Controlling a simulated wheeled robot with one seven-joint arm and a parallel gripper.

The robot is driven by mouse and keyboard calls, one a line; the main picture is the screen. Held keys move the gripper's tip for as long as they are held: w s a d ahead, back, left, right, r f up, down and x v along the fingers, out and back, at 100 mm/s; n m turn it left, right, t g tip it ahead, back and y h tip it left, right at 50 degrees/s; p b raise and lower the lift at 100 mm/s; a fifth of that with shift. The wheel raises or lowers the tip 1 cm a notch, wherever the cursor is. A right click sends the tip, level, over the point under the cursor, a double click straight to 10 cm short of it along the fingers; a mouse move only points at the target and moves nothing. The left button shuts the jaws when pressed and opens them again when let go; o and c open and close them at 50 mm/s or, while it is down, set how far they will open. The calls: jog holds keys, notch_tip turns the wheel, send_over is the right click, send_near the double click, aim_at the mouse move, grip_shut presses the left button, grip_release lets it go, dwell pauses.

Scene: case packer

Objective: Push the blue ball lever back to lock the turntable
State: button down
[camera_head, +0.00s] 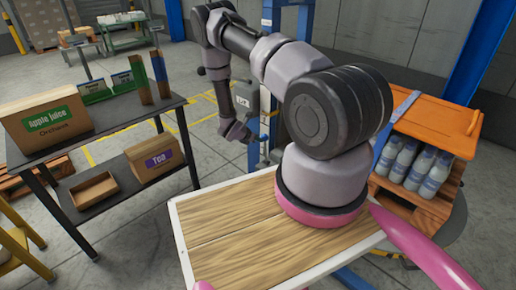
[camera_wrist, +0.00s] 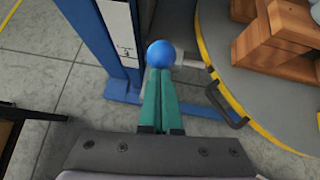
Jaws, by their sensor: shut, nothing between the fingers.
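The blue ball (camera_wrist: 160,53) of the lever shows in the wrist view, just beyond my fingertips. A pale rod (camera_wrist: 190,65) runs right from it toward the turntable. My gripper (camera_wrist: 160,72) has its two teal fingers shut together and empty, with the tips at the ball's near side; I cannot tell whether they touch it. The turntable (camera_wrist: 225,70) is a grey disc with a yellow edge on the right.
A blue post (camera_wrist: 90,45) with a white panel stands left of the ball. A black handle (camera_wrist: 228,106) sits at the turntable's edge. A wooden pallet (camera_wrist: 285,35) rests on the turntable. A dark shelf table (camera_head: 110,125) with boxes stands left, with open floor between.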

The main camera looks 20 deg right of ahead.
jog(key=w+d+r+g+y, duration=0.1)
jog(key=w+d+y, duration=0.1)
jog(key=d, duration=0.7)
jog(key=shift+w+y, duration=0.3)
jog(key=shift+w, duration=0.3)
